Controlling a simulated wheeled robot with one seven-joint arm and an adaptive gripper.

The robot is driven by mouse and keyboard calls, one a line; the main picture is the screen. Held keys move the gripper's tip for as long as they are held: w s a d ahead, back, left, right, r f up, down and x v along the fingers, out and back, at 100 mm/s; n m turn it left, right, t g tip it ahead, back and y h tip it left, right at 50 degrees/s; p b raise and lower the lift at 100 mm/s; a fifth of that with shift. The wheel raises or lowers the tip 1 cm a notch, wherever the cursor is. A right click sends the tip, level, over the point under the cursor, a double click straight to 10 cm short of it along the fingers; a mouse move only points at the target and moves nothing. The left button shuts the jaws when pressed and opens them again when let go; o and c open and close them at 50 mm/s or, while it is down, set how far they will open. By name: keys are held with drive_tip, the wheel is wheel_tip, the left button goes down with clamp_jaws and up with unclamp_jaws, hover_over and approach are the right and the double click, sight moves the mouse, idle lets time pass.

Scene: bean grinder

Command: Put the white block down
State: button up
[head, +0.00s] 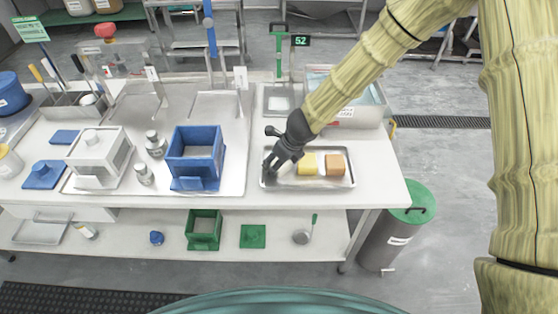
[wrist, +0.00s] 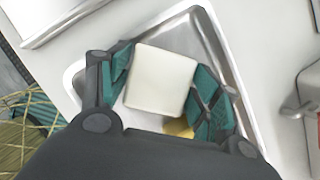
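The white block (wrist: 161,79) sits between the two fingers of my gripper (wrist: 160,85) in the wrist view, with the teal pads against its sides. In the head view my gripper (head: 276,163) points down over the left end of a metal tray (head: 308,185). The white block is not clearly visible there, being hidden by the dark fingers. The tray also shows under the block in the wrist view (wrist: 205,30). I cannot tell whether the block touches the tray floor.
A yellow block (head: 307,164) and a brown block (head: 334,165) lie in the tray, right of my gripper. The blue open box (head: 196,158) stands to the left on a white board. A metal bin (head: 345,107) stands behind the tray. The tabletop is clear right of the tray.

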drive_tip(key=shift+r, duration=0.15)
drive_tip(key=p+v, duration=0.2)
drive_tip(key=v, duration=1)
drive_tip(key=shift+p, duration=0.3)
